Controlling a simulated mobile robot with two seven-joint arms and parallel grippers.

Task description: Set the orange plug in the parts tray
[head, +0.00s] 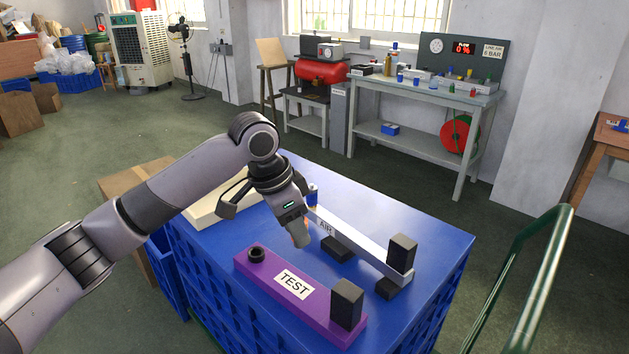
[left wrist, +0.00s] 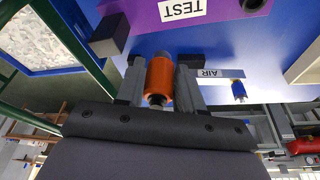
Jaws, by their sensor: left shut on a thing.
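My left gripper (head: 300,236) is above the blue crate top, between the purple TEST block and the pale AIR bar. In the left wrist view its fingers (left wrist: 160,68) are shut on the orange plug (left wrist: 159,84), one on each side of it. A cream, shallow tray (head: 207,213), which seems to be the parts tray, lies at the back left of the top, partly hidden behind my left arm. A pale edge of it shows in the left wrist view (left wrist: 303,62). My right gripper is not in view.
The purple TEST block (head: 318,310) has a black ring socket (head: 256,254) and a dark upright block (head: 347,303). The AIR bar (head: 360,253) has a blue fitting (head: 312,192) at its far end. A green rail (head: 525,275) stands at right.

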